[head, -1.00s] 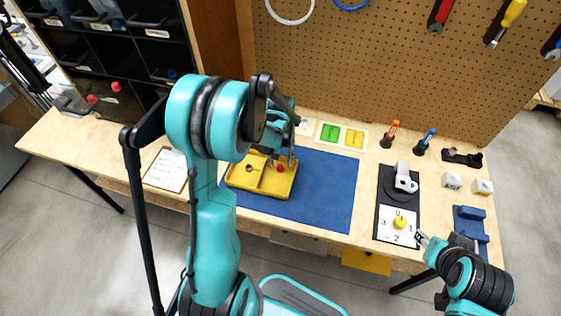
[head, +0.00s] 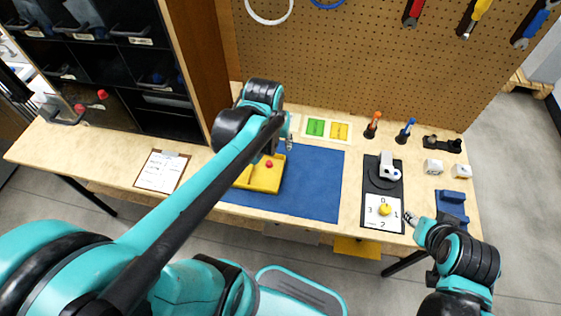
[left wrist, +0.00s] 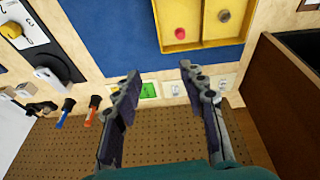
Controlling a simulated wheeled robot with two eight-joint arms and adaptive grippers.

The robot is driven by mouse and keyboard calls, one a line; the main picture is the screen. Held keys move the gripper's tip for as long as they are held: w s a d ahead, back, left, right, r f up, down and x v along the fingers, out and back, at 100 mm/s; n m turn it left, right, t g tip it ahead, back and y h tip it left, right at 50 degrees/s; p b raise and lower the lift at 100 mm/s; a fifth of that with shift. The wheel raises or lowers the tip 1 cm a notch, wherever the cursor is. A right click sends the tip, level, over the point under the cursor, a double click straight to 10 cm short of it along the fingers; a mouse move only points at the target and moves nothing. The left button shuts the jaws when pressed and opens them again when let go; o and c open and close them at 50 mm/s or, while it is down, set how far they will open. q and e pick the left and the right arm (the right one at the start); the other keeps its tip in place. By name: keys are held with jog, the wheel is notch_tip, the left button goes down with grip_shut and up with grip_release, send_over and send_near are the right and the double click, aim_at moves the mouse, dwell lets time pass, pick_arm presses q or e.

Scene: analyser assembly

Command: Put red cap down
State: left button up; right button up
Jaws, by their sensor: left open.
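The red cap (head: 269,164) lies in the yellow tray (head: 262,184) on the blue mat (head: 315,185). It also shows in the left wrist view (left wrist: 180,33), in one compartment of the tray, with a dark round part (left wrist: 224,16) in the neighbouring compartment. My left gripper (left wrist: 160,72) is open and empty, apart from the cap, over the back of the bench. In the head view the left gripper (head: 289,143) shows small, behind the tray. My right gripper (head: 408,217) is beside the numbered dial plate; its jaws are too small to judge.
A dial plate with a yellow knob (head: 384,209) and a grey-white device (head: 390,171) stand right of the mat. Green and yellow cards (head: 328,130), an orange-topped tool (head: 373,124) and a blue-topped tool (head: 406,129) line the back. Black shelving stands at left.

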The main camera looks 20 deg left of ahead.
pick_arm(q)
jog(key=s+d+r+m+t, duration=0.2)
jog(key=s+d+m+t, duration=0.1)
jog(key=s+d, duration=0.2)
jog(key=shift+s+t, duration=0.4)
jog(key=shift+s, duration=0.8)
